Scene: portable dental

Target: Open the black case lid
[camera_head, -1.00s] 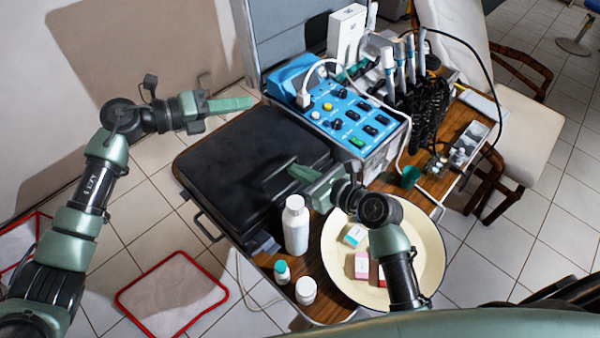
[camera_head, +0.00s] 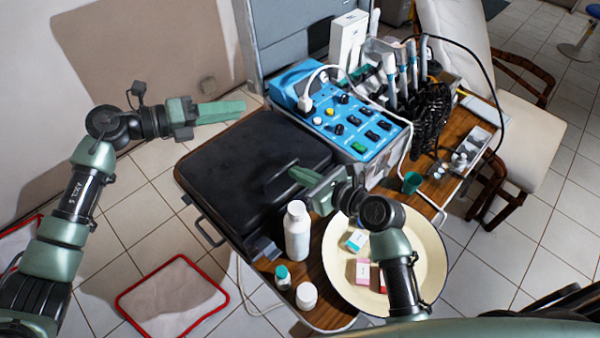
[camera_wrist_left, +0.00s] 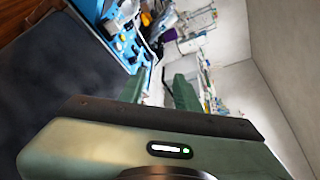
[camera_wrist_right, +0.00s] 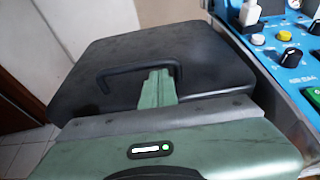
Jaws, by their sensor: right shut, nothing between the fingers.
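The black case (camera_head: 235,160) lies flat with its lid down on the wooden cart top, left of the blue panel. In the right wrist view the case lid (camera_wrist_right: 215,65) carries a dark arched handle (camera_wrist_right: 122,68). My right gripper (camera_head: 300,177) is over the right part of the lid. In the right wrist view its shut fingers (camera_wrist_right: 158,82) overlap the handle's right end; I cannot tell if they touch it. Nothing is held. My left gripper (camera_head: 225,110) is above the case's far left corner; in the left wrist view its fingers (camera_wrist_left: 158,92) are apart and empty.
A white bottle (camera_head: 297,232) and two small jars stand by the case's near right corner. A cream basin (camera_head: 432,250) with small boxes lies under my right arm. The blue control panel (camera_head: 345,125) stands close to the case's right. Tiled floor is left.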

